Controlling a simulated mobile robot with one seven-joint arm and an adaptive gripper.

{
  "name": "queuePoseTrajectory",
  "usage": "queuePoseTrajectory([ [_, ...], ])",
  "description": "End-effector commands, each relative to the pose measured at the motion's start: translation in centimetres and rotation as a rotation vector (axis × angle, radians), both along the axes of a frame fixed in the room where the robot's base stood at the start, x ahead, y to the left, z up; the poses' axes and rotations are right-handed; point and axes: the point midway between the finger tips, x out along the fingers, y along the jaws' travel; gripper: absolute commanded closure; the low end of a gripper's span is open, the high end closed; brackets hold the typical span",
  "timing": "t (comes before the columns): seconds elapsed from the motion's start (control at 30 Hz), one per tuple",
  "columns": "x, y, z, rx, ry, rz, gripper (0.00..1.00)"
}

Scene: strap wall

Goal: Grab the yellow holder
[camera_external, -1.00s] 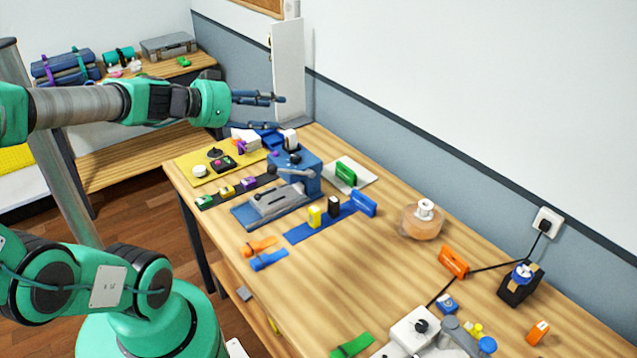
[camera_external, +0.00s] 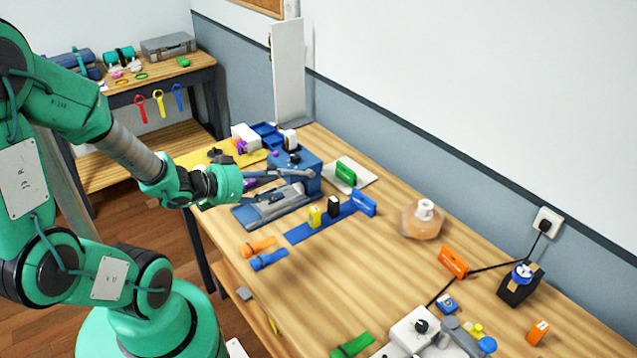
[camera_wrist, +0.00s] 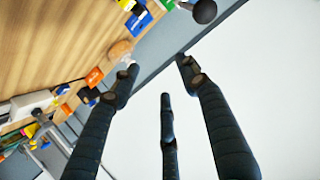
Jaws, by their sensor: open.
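Which thing is the yellow holder is not certain. A small upright yellow block (camera_external: 315,217) stands on a blue strip on the workbench, beside a black block (camera_external: 333,206). A yellow looped piece (camera_external: 159,103) hangs from the back shelf's edge between a red and a blue one. My gripper (camera_external: 283,184) is over the blue-grey device on the bench, left of the yellow block and apart from it. In the wrist view my gripper (camera_wrist: 158,68) has its fingers spread with nothing between them. A yellow piece (camera_wrist: 125,4) shows at that view's top edge.
The blue-grey device (camera_external: 300,170) stands close by my gripper. An orange round jar (camera_external: 421,222), an orange holder (camera_external: 453,262) and a black cable lie to the right. Orange and blue straps (camera_external: 268,260) lie near the front edge.

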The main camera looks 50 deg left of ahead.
Motion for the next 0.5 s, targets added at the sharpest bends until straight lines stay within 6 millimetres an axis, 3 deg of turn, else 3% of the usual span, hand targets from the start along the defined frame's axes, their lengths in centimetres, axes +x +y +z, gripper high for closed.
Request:
queuePoseTrajectory([
  [0.27,-0.1,0.0,-4.7,-0.004,0.005,0.002,0.55],
  [0.5,-0.1,0.0,-10.0,-0.003,0.005,0.001,0.55],
])
